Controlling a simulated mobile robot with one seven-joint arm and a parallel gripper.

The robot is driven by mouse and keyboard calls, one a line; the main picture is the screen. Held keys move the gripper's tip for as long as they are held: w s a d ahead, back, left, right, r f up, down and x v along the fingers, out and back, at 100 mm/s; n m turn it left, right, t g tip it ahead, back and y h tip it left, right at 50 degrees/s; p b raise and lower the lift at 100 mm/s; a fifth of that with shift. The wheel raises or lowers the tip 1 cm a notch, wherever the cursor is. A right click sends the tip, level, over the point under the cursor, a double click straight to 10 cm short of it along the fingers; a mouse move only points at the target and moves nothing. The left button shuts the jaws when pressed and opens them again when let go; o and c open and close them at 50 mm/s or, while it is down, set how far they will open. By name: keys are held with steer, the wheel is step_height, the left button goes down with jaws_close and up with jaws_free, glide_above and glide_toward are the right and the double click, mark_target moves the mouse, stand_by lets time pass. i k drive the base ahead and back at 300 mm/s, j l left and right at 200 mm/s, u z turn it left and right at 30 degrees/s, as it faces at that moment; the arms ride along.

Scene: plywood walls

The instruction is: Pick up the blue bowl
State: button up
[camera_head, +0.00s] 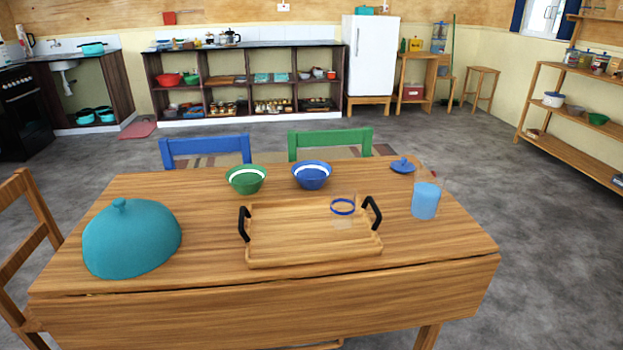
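The blue bowl (312,176) stands upright on the wooden table (200,208), near its far edge. It has a white band near the rim. A green bowl (246,179) of like shape stands to its left, a short gap apart. The blue bowl is just behind the wooden tray (290,262) and looks empty, though its inside shows only in part. My gripper and arm are not in view.
The tray has black handles and holds a clear glass with a blue band (343,212). A teal dome (131,240) is at left. A light blue cup (426,200) and a blue lid (402,166) are at right. Blue (206,148) and green (331,141) chairs stand behind the table.

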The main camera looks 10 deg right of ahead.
mark_target(310, 175)
steer(key=i+u, duration=0.15)
steer(key=i, duration=0.3)
steer(key=i+l+u, duration=0.15)
steer(key=i, duration=0.3)
steer(key=i+l+u, duration=0.2)
steer(key=i, duration=0.2)
steer(key=j, duration=0.1)
